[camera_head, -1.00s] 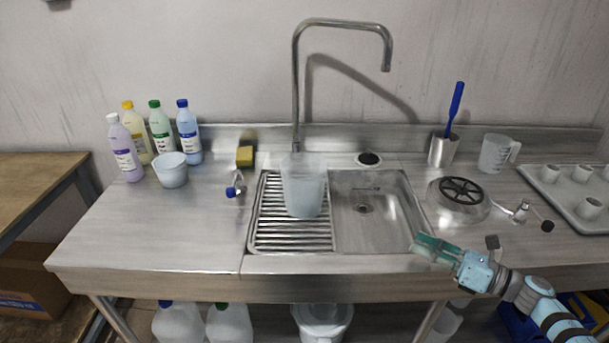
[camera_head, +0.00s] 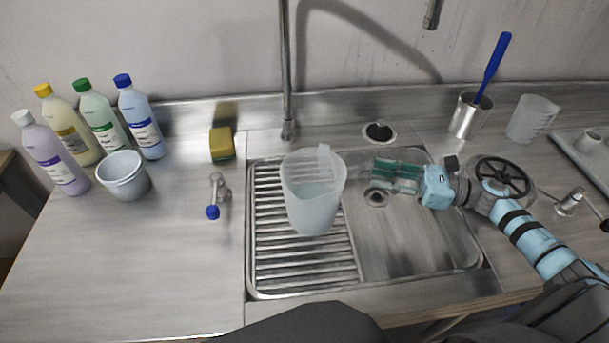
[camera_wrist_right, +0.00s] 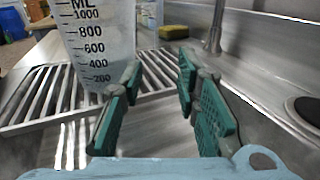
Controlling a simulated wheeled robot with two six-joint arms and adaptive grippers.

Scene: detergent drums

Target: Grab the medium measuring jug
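A translucent measuring jug (camera_head: 312,200) stands upright on the ribbed drainer (camera_head: 268,262) left of the sink basin. In the right wrist view the jug (camera_wrist_right: 97,40) shows black marks up to 1000 and stands ahead and to the left. A second translucent jug (camera_head: 530,118) stands at the back right of the counter. My right gripper (camera_head: 376,174) is over the basin, right of the drainer jug and apart from it, fingers pointing left. In the wrist view its green-padded fingers (camera_wrist_right: 158,74) are spread with nothing between them. My left gripper is out of view.
A tap pipe (camera_head: 287,70) rises behind the sink. A brush cup (camera_head: 468,116) and round wheel (camera_head: 500,178) are right. The front left counter is clear.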

